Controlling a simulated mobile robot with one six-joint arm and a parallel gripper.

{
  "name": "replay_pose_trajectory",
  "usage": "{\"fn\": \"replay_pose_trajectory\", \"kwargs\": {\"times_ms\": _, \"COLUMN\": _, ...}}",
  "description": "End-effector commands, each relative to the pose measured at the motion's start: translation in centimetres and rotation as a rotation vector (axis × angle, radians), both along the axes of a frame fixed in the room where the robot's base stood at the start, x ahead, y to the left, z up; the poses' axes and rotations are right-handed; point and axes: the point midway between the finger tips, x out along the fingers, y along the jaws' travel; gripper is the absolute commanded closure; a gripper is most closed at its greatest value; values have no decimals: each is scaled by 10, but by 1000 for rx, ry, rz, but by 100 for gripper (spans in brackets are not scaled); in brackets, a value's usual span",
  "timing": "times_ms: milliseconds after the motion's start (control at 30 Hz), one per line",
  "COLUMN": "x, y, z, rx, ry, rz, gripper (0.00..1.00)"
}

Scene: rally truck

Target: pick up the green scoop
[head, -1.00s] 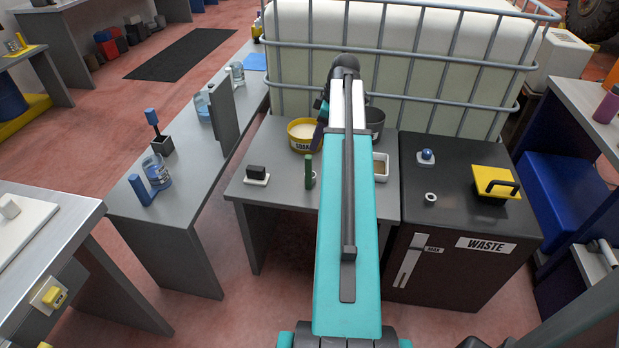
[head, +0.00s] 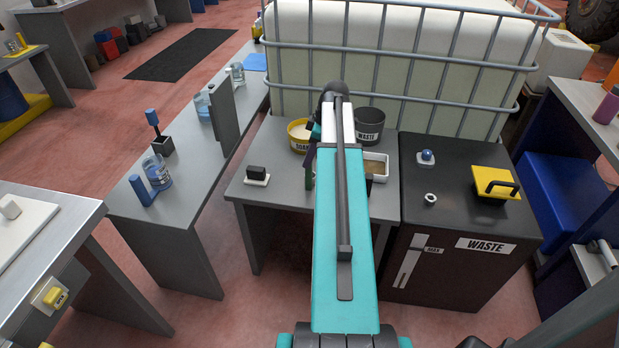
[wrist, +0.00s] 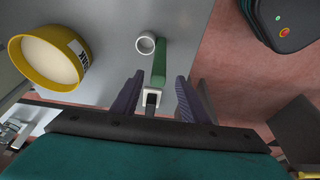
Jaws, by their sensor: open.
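The green scoop (wrist: 159,62) shows in the wrist view as a green bar with a round pale cup at its upper end. A small white square piece with a dark part lies at its lower end, between my fingers. My gripper (wrist: 159,78) is open, with one purple finger on each side of the scoop's lower part. I cannot tell whether either finger touches it. In the head view the scoop (head: 308,181) stands on the grey table (head: 280,195), partly hidden by my arm.
A yellow tub (head: 299,135) and a grey waste tub (head: 370,125) stand behind on the table. A white tray (head: 380,157) is to the right. A dark block on a white base (head: 257,175) is at the left. A caged tank (head: 400,70) stands behind.

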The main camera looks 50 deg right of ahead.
Motion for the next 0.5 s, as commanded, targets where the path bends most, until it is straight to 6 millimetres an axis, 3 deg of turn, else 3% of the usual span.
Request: {"fn": "replay_pose_trajectory", "kwargs": {"times_ms": 500, "x": 2, "y": 2, "z": -10, "rx": 0, "ry": 0, "rz": 0, "gripper": 59}}
